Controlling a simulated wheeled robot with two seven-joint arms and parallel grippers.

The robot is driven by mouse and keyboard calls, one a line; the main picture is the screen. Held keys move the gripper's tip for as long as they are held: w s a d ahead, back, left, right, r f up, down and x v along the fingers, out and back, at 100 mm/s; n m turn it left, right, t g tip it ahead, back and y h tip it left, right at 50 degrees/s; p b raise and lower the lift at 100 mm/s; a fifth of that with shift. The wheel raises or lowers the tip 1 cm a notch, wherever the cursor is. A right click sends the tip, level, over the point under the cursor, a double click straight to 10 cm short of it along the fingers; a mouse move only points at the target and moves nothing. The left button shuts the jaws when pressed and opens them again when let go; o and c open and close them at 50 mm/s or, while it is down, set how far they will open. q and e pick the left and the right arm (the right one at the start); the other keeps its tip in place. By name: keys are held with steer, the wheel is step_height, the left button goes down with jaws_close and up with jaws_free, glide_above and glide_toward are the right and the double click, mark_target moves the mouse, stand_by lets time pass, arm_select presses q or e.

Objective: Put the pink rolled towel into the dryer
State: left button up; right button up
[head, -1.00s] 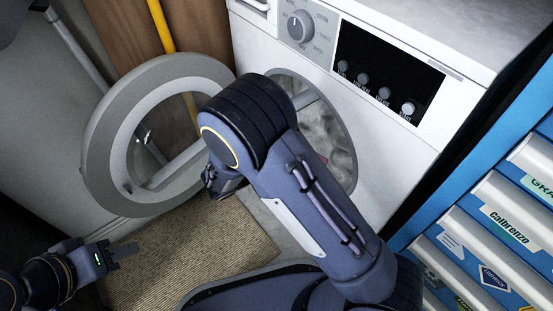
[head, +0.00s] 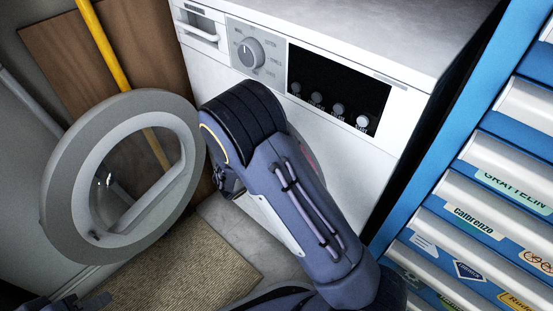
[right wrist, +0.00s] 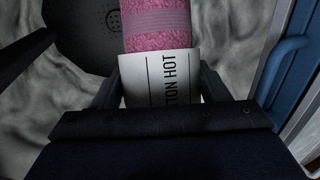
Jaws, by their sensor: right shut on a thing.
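The pink rolled towel (right wrist: 157,25) shows at the top of the right wrist view, with a white printed band (right wrist: 160,80) around its near end. My right gripper (right wrist: 160,88) is shut on the banded end, a finger at each side. Rippled grey metal and a dark perforated disc (right wrist: 88,22) lie behind the towel. In the head view the white dryer (head: 345,170) has its round door (head: 62,190) swung open to the left. My right arm covers most of the dryer opening and hides the right gripper. Part of my left gripper (head: 88,303) shows at the bottom left edge; its jaw state is unclear.
A blue toolchest (head: 440,170) with labelled drawers stands close on the right of the dryer. A yellow pole (head: 105,40) and a brown board (head: 60,45) are behind the door. A beige mat (head: 185,265) lies on the floor below.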

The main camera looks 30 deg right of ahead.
steer(key=w+d, duration=0.4)
steer(key=d, duration=0.6)
step_height(320, 180, down, 6)
steer(key=shift+a, duration=0.15)
stand_by(0.4)
steer(key=o, duration=1.1)
steer(key=shift+o, duration=0.2)
